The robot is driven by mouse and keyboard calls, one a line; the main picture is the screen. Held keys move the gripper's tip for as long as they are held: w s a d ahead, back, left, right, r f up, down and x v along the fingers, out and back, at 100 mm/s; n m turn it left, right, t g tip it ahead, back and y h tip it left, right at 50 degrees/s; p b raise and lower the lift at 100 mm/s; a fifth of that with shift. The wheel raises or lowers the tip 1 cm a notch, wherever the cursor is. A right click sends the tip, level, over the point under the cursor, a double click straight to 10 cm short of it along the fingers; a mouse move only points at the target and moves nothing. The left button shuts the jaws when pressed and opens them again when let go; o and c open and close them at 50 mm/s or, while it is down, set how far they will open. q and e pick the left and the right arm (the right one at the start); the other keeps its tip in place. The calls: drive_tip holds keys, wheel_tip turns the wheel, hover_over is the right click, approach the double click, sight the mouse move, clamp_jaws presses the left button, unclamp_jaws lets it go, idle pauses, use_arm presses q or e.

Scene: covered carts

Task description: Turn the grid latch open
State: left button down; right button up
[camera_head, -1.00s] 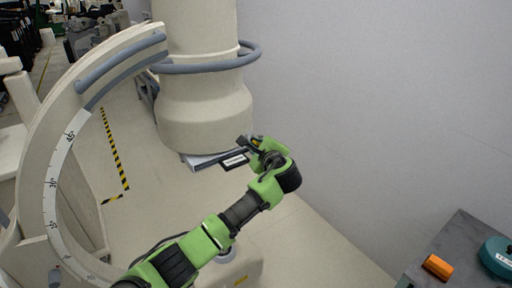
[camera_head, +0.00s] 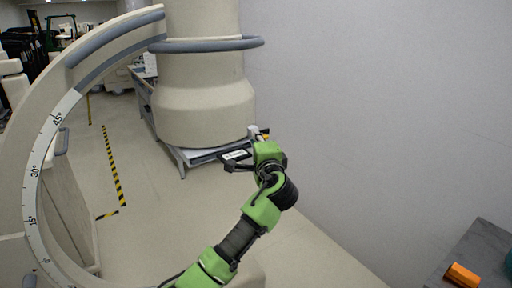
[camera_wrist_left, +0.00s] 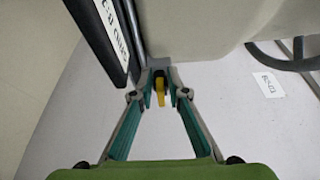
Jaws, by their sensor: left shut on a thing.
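The grid latch is a small yellow tab (camera_wrist_left: 160,90) in the left wrist view, standing between my left fingertips (camera_wrist_left: 160,80). It sits beside a black grid tray with a white label (camera_wrist_left: 115,30). In the head view the labelled tray (camera_head: 236,155) shows under the large cream column housing. My left gripper (camera_head: 262,137) reaches the right end of this tray, with a bit of yellow-orange at its tips. The gripper is shut on the latch; my wrist partly hides the contact in the head view. My right gripper is not in view.
The cream column housing (camera_head: 203,100) with a grey rail stands above the tray. A curved arm with a degree scale (camera_head: 35,170) is at left. A pale wall is at right. A grey table (camera_head: 480,245) holds an orange object (camera_head: 462,275) at bottom right.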

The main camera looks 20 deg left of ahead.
use_arm(q)
drive_tip(key=shift+f, duration=0.15)
idle(0.3)
drive_tip(key=c, duration=2.2)
unclamp_jaws()
drive_tip(key=shift+s+d, duration=0.1)
drive_tip(key=v, duration=1.2)
